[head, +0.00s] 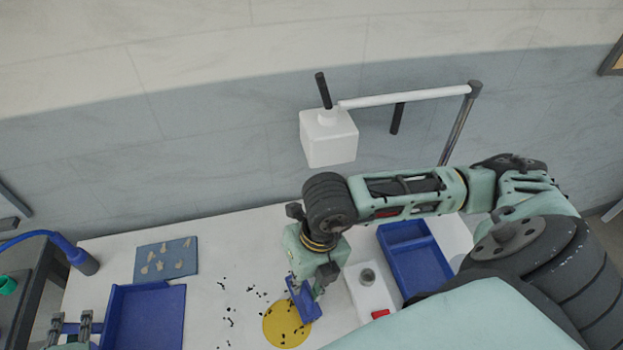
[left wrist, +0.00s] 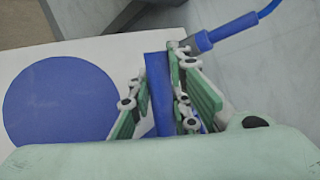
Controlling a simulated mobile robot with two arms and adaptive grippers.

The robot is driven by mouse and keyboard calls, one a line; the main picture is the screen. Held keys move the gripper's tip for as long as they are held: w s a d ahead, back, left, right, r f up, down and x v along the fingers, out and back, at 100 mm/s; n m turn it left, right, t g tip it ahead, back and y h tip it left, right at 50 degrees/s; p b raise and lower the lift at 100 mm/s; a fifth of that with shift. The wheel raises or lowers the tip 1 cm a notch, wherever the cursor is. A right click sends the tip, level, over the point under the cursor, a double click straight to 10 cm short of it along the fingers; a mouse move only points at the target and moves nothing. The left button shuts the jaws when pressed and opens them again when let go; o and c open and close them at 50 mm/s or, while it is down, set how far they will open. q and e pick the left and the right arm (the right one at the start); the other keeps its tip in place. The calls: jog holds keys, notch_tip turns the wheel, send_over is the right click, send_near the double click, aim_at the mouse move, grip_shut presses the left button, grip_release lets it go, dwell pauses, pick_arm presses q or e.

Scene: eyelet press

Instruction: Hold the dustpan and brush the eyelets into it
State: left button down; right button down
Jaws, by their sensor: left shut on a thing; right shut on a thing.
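The blue dustpan (head: 145,312) lies on the white table at the lower left. My left gripper (head: 70,327) is at its left side. In the left wrist view my left gripper (left wrist: 160,105) is shut on a blue part (left wrist: 157,75) between its fingers, which I take as the dustpan's handle. My right gripper (head: 318,284) points down at the table and is shut on the blue brush (head: 303,301). The brush is over the yellow disc (head: 285,335); bristle contact is hidden. Small dark eyelets (head: 231,310) lie scattered between dustpan and brush, some on the disc.
A blue-grey board (head: 184,271) with pale pieces lies behind the dustpan. A white block with a red button (head: 371,295) and a blue tray (head: 420,262) stand right of the brush. A blue hose nozzle (head: 79,258) is at the left edge. A round blue surface (left wrist: 60,100) shows in the left wrist view.

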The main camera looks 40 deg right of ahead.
jog(key=w+a, duration=0.6)
jog(key=a, duration=0.7)
jog(key=w+a, duration=0.7)
jog(key=a, duration=0.6)
jog(key=shift+r, duration=0.4)
dwell(1.2)
jog(key=shift+d, duration=0.15)
notch_tip(320, 180, up, 6)
dwell(0.4)
dwell(1.0)
